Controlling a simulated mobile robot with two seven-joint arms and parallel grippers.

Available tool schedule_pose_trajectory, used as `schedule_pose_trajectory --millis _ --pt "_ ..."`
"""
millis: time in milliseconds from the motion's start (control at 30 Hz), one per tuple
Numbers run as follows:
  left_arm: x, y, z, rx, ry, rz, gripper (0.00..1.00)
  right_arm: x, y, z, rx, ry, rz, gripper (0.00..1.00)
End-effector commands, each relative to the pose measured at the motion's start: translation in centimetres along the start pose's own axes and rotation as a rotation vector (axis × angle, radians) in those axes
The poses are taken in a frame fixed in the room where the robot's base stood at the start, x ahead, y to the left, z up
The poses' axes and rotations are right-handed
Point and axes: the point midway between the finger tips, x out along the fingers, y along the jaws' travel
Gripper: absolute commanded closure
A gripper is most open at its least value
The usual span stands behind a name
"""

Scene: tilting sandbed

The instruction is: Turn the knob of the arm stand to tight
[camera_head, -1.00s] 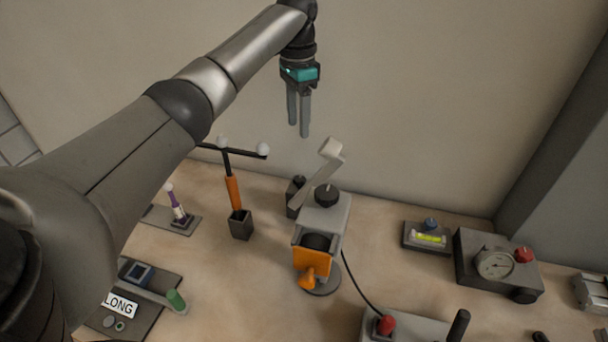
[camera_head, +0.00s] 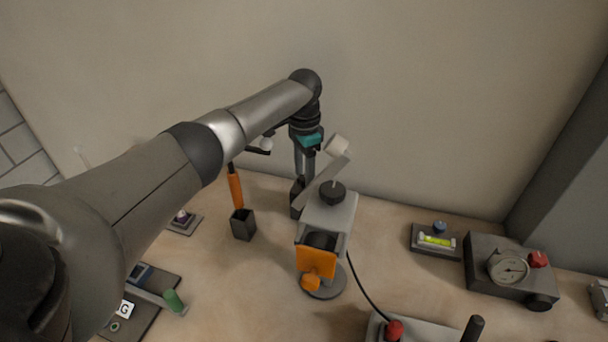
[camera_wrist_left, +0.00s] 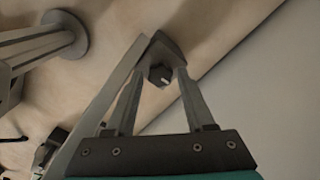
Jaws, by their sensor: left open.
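The arm stand has a dark base block (camera_head: 297,200) and a slanted pale arm (camera_head: 322,183) with a light head at its top. Its knob (camera_wrist_left: 160,75), dark with a white mark, shows in the left wrist view at the dark base block (camera_wrist_left: 170,48). My left gripper (camera_head: 304,170) is open and points down over the base block in the head view. In the left wrist view its fingers (camera_wrist_left: 161,78) stand apart, one on each side of the knob. I cannot tell whether they touch it. The head view does not show the knob clearly. My right gripper is out of view.
The stand's slanted arm runs close beside my left fingers. A grey device with a black top knob (camera_head: 332,192) and orange front (camera_head: 316,263) stands just in front. A dark cup (camera_head: 243,225) holds an orange-handled tool to the left. The wall is close behind.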

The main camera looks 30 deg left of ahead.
Motion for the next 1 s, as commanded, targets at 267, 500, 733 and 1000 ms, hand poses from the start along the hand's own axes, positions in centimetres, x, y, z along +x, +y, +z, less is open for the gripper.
schedule_pose_trajectory --millis 267,500,733,1000 --pt "0.44 -0.01 0.00 0.000 0.000 0.000 0.46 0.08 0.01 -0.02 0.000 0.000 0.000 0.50" --pt "0.41 -0.01 0.00 0.000 0.000 -0.001 0.64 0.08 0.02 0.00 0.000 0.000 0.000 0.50" --pt "0.39 -0.01 0.00 0.000 0.000 0.000 0.90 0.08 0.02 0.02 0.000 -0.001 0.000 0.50" --pt "0.37 0.00 -0.01 0.000 0.000 0.000 1.00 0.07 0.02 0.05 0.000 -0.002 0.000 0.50"
